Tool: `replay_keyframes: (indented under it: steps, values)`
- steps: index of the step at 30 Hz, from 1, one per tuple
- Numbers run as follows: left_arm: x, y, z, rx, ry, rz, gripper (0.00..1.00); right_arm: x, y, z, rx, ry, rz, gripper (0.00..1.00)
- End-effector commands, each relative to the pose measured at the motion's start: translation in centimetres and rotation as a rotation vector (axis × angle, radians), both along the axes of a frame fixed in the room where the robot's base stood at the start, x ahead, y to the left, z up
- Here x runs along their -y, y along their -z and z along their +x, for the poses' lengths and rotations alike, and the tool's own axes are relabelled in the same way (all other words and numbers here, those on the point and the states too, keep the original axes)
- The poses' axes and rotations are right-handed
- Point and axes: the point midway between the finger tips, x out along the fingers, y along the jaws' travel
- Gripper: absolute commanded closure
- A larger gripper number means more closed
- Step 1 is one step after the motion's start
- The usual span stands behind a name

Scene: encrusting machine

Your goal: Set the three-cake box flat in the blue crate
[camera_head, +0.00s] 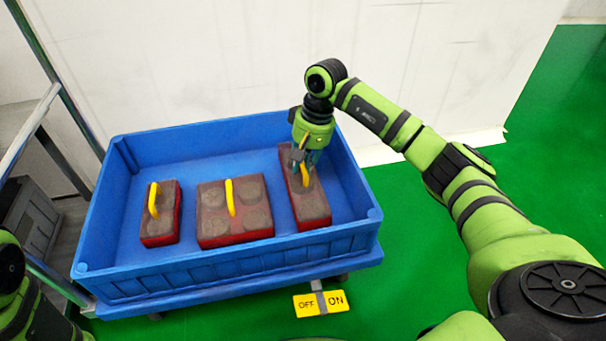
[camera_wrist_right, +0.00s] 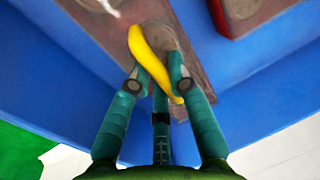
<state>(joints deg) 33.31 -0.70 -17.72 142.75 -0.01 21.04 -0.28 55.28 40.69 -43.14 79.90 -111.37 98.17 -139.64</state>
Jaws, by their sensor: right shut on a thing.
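The three-cake box (camera_head: 313,213) is long, red-sided and brown-topped, with a yellow handle. In the head view it is inside the blue crate (camera_head: 245,259), at the right end, lengthwise front to back. It looks about level; I cannot tell whether its underside touches the crate floor. My right gripper (camera_head: 304,166) is above it, shut on its yellow handle, and hides part of the top. In the right wrist view the yellow handle (camera_wrist_right: 147,54) runs between the fingers (camera_wrist_right: 157,85). My left gripper is out of view; only part of that arm shows at the lower left.
A four-cake box (camera_head: 237,238) stands in the crate's middle and a smaller box (camera_head: 160,236) at its left, both with yellow handles. Blue floor shows between the boxes. An OFF/ON sign (camera_head: 321,303) is in front. A metal frame (camera_head: 46,95) stands at the left.

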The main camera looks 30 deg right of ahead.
Motion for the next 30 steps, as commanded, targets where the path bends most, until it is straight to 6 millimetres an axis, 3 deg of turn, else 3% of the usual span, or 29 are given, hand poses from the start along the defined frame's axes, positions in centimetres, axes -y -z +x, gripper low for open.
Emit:
replay_keyframes:
  steps: [1, 3, 14, 15, 16, 26, 30]
  values:
    - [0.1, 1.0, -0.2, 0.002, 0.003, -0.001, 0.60, -0.1, 1.5, 0.0, -0.001, 0.000, 0.001, 1.00]
    - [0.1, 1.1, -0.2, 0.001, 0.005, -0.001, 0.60, 0.0, 2.0, 0.0, 0.000, 0.000, 0.002, 1.00]
    - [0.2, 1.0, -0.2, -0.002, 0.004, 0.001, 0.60, 0.0, 2.1, 0.0, 0.001, 0.000, 0.000, 1.00]
    - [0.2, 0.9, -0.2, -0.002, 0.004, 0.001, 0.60, 0.0, 2.0, 0.0, 0.000, 0.000, 0.000, 0.65]
    - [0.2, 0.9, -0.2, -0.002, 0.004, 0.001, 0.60, 0.0, 2.0, 0.0, 0.000, 0.000, 0.000, 0.57]
    - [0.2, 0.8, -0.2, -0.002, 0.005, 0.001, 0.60, 0.0, 1.9, 0.0, 0.000, 0.000, 0.000, 0.57]
    - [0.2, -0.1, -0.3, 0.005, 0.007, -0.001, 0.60, 0.2, 0.5, 0.0, 0.002, 0.000, -0.001, 0.57]
